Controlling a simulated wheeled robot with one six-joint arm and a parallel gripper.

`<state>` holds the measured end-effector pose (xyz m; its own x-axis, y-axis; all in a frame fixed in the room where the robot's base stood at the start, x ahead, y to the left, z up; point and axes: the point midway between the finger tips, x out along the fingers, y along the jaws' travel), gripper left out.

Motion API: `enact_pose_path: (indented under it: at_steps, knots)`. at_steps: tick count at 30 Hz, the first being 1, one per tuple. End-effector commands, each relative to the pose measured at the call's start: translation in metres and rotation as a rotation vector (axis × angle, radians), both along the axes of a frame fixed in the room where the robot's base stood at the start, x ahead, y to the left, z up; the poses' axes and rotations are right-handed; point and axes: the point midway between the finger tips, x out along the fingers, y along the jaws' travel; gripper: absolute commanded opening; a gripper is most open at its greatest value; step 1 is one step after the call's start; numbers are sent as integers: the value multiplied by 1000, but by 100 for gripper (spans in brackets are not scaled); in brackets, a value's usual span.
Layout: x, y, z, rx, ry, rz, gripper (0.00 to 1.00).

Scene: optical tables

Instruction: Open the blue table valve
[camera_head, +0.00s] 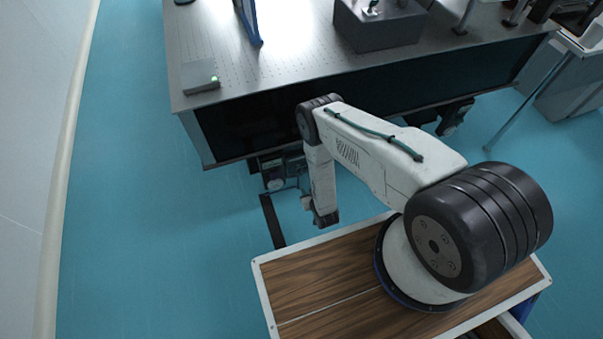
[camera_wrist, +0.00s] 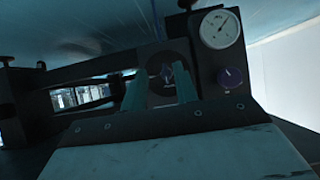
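In the wrist view my gripper (camera_wrist: 162,75) has its two teal fingers apart, pointing at a dark panel. In the head view my arm hangs down in front of the optical table (camera_head: 285,80); the blue handle cannot be made out there.
Dark equipment (camera_head: 275,172) sits low under the table's front edge, beside my forearm. The blue floor (camera_head: 150,190) at left is clear.

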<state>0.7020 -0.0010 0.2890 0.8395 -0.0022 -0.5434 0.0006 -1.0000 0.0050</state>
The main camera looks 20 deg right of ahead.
Motion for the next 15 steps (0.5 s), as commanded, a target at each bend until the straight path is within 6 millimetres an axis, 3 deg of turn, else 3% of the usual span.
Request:
enact_pose_path:
  at_steps: [3, 6, 15]
  knots:
    - [18, 1, 21, 4, -128, -1, 29]
    - [25, 1, 29, 5, -177, 0, 29]
    - [65, 1, 15, 6, -186, -1, 29]
